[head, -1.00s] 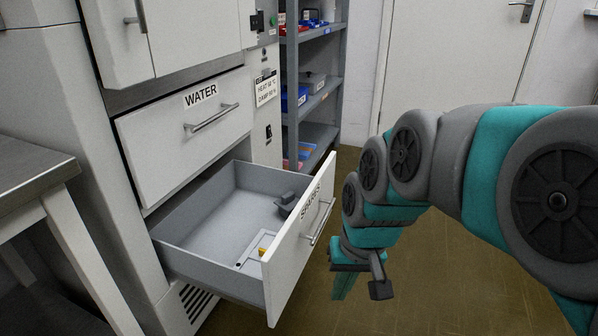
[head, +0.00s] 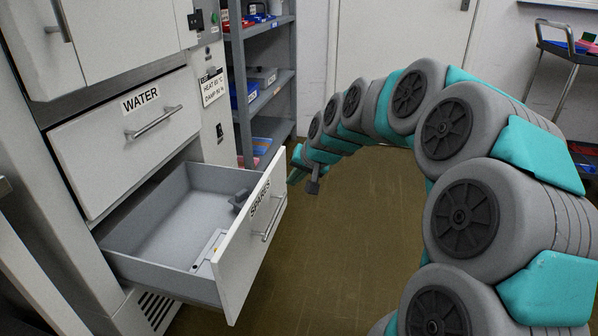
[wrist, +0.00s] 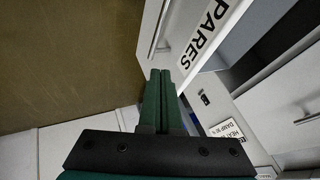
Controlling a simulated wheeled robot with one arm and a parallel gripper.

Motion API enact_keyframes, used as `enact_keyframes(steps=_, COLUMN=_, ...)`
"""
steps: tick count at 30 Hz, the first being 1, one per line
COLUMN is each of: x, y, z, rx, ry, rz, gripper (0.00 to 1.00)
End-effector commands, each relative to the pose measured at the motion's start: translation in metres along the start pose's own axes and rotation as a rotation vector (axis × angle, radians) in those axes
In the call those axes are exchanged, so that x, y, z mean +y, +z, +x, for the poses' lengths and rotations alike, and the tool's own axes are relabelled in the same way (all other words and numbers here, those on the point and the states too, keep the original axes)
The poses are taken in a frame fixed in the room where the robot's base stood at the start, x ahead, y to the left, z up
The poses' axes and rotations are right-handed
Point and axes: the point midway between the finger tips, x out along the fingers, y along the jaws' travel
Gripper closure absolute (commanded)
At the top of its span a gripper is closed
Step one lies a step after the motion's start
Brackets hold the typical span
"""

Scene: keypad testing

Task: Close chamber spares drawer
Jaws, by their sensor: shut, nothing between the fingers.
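The spares drawer (head: 160,222) is pulled well out below the closed WATER drawer (head: 126,125). Its white front (head: 236,268) carries a SPARES label and a bar handle (head: 272,219). A small grey part and a pale flat piece lie inside it. My gripper (head: 292,179) is at the far right end of the drawer front in the head view. In the wrist view my gripper (wrist: 161,74) is shut and empty, its fingers pointing toward the drawer front (wrist: 185,32) near its edge. I cannot tell whether they touch it.
A grey shelf unit (head: 263,100) with blue and red bins stands behind the drawer. A trolley (head: 567,40) is at the far right. A table edge (head: 20,262) is at the left. The brown floor (head: 350,270) in front of the drawer is clear.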

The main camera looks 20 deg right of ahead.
Motion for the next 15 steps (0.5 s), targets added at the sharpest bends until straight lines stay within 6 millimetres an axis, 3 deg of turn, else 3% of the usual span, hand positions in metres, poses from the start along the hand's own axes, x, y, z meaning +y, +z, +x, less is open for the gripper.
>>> enact_keyframes(steps=5, x=0.000, y=0.001, z=0.035, rx=-0.003, ry=0.001, rz=0.000, gripper=1.00)
enact_keyframes(steps=9, x=-0.021, y=0.001, z=0.042, rx=-0.001, ry=0.000, rz=-0.004, gripper=1.00)
enact_keyframes(steps=15, x=-0.034, y=0.000, z=0.048, rx=0.001, ry=0.000, rz=-0.001, gripper=1.00)
